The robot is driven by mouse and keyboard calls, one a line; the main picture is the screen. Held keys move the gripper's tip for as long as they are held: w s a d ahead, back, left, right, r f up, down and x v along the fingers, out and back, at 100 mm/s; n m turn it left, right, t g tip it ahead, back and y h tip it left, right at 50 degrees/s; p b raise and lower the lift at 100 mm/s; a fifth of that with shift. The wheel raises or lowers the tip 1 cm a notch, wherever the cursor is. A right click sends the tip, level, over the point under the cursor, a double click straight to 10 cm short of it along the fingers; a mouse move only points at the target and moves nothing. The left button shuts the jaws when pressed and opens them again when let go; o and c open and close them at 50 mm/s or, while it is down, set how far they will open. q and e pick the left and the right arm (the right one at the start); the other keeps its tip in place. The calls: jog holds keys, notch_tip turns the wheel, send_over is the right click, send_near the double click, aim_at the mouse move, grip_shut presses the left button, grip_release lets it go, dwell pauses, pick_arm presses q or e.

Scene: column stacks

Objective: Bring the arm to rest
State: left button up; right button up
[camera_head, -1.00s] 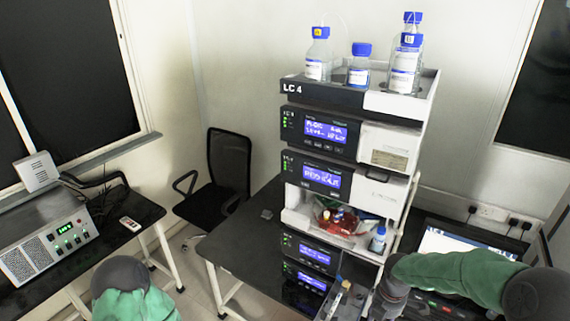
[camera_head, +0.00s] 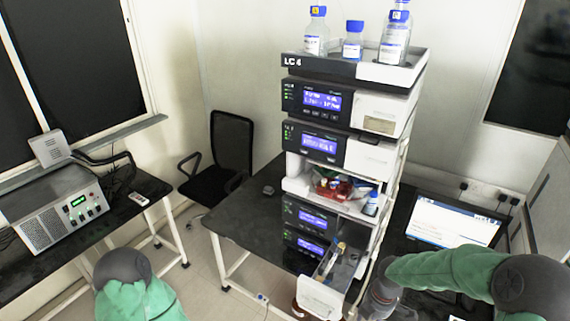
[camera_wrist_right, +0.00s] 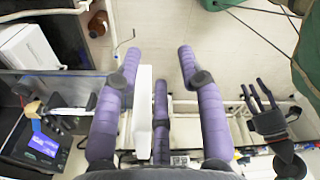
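My right arm in its green sleeve reaches in from the right in the head view, with its dark wrist low beside the instrument stack. In the right wrist view my right gripper (camera_wrist_right: 158,62) has its purple fingers spread apart. A white drawer front (camera_wrist_right: 143,110) lies between and beyond them, and I see no grip on it. The same drawer front shows in the head view (camera_head: 320,298), pulled out at the bottom of the stack (camera_head: 325,98). My left gripper (camera_wrist_right: 258,97) shows small at the right of the wrist view, fingers spread and empty. In the head view only the left elbow shows.
Capped bottles (camera_head: 353,42) stand on the stack's top tray. A red item (camera_head: 332,188) and a small bottle (camera_head: 371,203) sit in its open bay. A laptop (camera_head: 455,221) is on the right. A chair (camera_head: 217,165) and a control box (camera_head: 62,209) are left.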

pick_arm(q)
notch_tip(320, 180, down, 20)
jog(key=b, duration=2)
jog(key=shift+s+f, duration=0.2)
jog(key=shift+s, duration=0.05)
pick_arm(e)
jog(key=s+a+f+m+y, duration=0.1)
jog(key=s+a+f+m, duration=0.4)
jog(key=f, duration=0.7)
jog(key=s+a+f+m+y, duration=0.1)
jog(key=s+a+f+m, duration=0.4)
jog(key=f+m, duration=0.4)
jog(key=s+a+f+m+y, duration=0.1)
jog(key=s+a+f+m, duration=0.4)
jog(key=f, duration=1.1)
jog(key=shift+s+f+m, duration=0.25)
jog(key=shift+s+m, duration=0.8)
jog(key=shift+m, duration=0.15)
